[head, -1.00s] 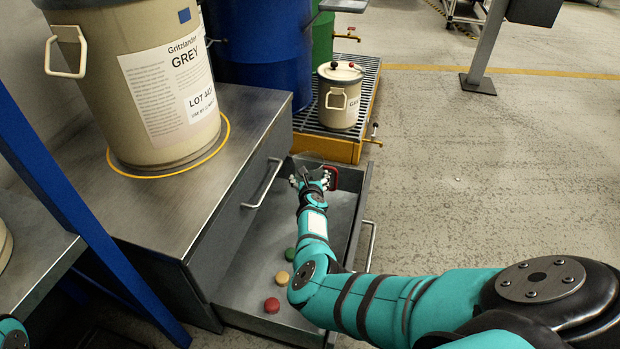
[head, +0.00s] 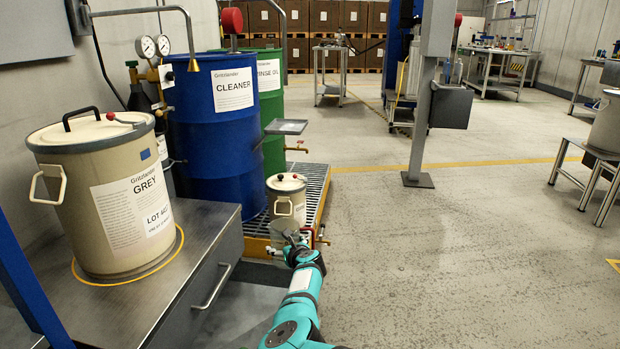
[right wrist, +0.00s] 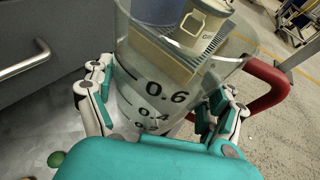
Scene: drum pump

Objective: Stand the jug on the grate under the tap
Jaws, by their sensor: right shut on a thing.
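The jug (right wrist: 150,98) is clear, with dark volume marks and a red handle (right wrist: 268,88). My right gripper (head: 300,252) is shut around the jug's body, fingers on both sides, as the right wrist view shows. In the head view it holds the jug in front of the yellow pallet, where the clear wall is hard to make out. The slatted grey grate (head: 316,188) tops that pallet, beyond the jug. A brass tap (head: 297,149) with a red part sticks out from the green drum (head: 268,95) over it. My left gripper is out of view.
A small cream pail (head: 287,200) stands on the grate's near part. The blue CLEANER drum (head: 215,120) stands behind it. A grey tray (head: 286,127) juts out above the tap.

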